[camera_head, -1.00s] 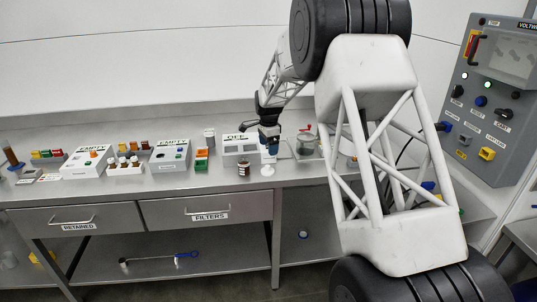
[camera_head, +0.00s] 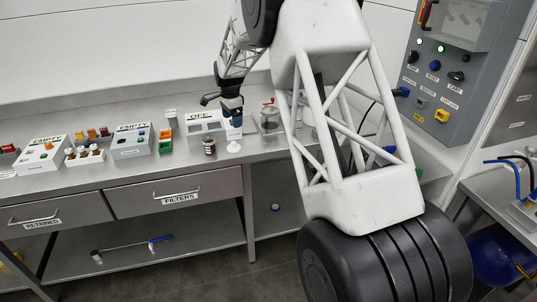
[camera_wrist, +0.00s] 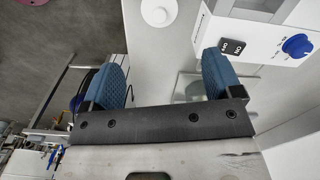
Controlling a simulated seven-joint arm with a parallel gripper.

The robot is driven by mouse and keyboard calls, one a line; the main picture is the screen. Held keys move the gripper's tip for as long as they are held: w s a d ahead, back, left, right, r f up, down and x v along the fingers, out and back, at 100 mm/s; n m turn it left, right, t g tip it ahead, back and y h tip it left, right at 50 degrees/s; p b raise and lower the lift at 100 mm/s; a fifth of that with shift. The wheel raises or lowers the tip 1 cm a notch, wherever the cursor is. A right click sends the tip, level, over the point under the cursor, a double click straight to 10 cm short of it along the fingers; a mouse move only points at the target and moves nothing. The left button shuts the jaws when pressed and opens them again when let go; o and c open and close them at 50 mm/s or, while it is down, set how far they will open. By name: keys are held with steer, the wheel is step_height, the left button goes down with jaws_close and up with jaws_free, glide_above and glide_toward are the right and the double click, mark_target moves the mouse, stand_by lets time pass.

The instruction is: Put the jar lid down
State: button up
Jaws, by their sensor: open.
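My gripper (camera_head: 235,121) is open above the bench, with nothing held between its blue fingers (camera_wrist: 163,66) in the wrist view. A small white round piece (camera_head: 233,147) rests on the bench just below the gripper, apart from it. It looks like a disc with a raised centre and also shows at the top of the wrist view (camera_wrist: 158,12). I cannot tell for sure whether it is the jar lid. A clear glass jar (camera_head: 270,122) stands to the right of the gripper. Something small and red shows at its top, partly beside my arm.
A brown bottle (camera_head: 209,147) stands left of the white piece. A white instrument box (camera_head: 205,123) is behind it, with its blue knob (camera_wrist: 297,45) in the wrist view. Green and orange blocks (camera_head: 165,141) and more boxes stand farther left. The front bench edge is near.

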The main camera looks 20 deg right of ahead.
steer(key=s+d+r+n, duration=0.15)
steer(key=s+r, duration=0.35)
steer(key=s, duration=0.5)
steer(key=s+r+n+t, duration=0.1)
steer(key=s+r+n, duration=0.2)
steer(key=s+r, duration=0.5)
steer(key=s+d+r+n, duration=0.1)
steer(key=s+r+n, duration=0.2)
steer(key=s, duration=0.8)
steer(key=s+f+n, duration=0.1)
steer(key=s+n, duration=0.2)
steer(key=s, duration=1.3)
steer(key=s+d+f+n+t, duration=0.1)
steer(key=s+n, duration=0.3)
steer(key=s, duration=1.2)
steer(key=shift+s+d+f+t, duration=0.3)
steer(key=shift+s+f, duration=0.1)
steer(key=shift+f, duration=0.15)
